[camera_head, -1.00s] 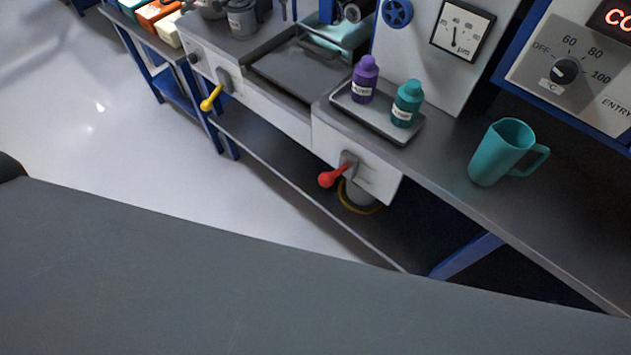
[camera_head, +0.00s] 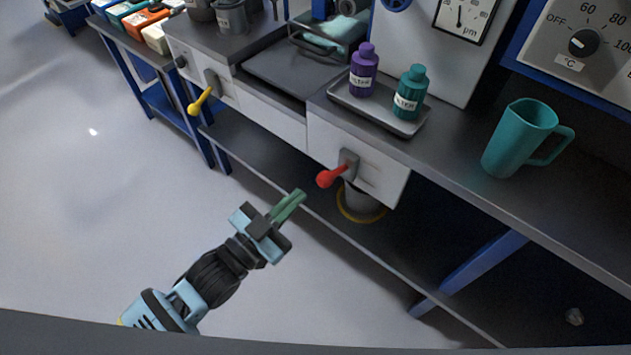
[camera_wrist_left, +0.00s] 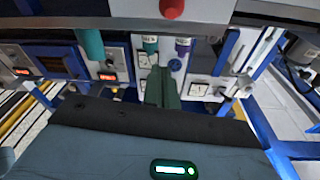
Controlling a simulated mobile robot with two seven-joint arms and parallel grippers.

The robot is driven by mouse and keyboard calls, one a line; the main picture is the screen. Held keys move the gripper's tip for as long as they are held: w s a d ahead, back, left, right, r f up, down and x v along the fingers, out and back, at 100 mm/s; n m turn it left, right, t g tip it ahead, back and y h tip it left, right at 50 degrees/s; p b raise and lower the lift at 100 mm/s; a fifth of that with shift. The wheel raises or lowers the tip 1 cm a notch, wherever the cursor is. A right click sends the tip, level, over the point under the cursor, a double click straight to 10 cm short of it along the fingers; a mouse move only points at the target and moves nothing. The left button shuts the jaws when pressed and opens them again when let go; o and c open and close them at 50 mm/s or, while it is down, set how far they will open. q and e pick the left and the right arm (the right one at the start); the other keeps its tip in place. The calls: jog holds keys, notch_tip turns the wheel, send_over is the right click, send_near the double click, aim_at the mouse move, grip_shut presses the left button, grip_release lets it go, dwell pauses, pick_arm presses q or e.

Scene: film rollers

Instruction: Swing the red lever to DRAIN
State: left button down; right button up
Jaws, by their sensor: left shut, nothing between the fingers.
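The red lever (camera_head: 332,176) is on the white front panel below the bottle tray, its red knob pointing left and slightly down. Its red end also shows at the top of the left wrist view (camera_wrist_left: 172,8). My left gripper (camera_head: 298,196) is shut and empty, in front of the bench, a little left of and below the lever and apart from it. Its green fingers (camera_wrist_left: 162,84) are together in the left wrist view. No DRAIN label can be read. My right gripper is not in view.
A yellow lever (camera_head: 200,102) is on the panel further left. A tray (camera_head: 395,122) with a purple bottle (camera_head: 363,72) and a teal bottle (camera_head: 410,92) stands above the red lever. A teal jug (camera_head: 518,138) stands right. A bucket (camera_head: 362,203) is below the lever.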

pick_arm(q)
jog(key=shift+w, duration=0.1)
jog(key=r, duration=0.2)
send_over(321, 180)
jog(key=d, duration=0.2)
jog(key=shift+s+a+f, duration=0.2)
jog(key=shift+a+f, duration=0.05)
jog(key=f, duration=0.1)
jog(key=a+f, duration=0.1)
jog(key=shift+s+f, duration=0.15)
jog(key=shift+f, duration=0.25)
jog(key=shift+a+f, duration=0.15)
jog(key=shift+f, duration=0.5)
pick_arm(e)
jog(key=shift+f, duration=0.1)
pick_arm(q)
jog(key=shift+s, duration=0.1)
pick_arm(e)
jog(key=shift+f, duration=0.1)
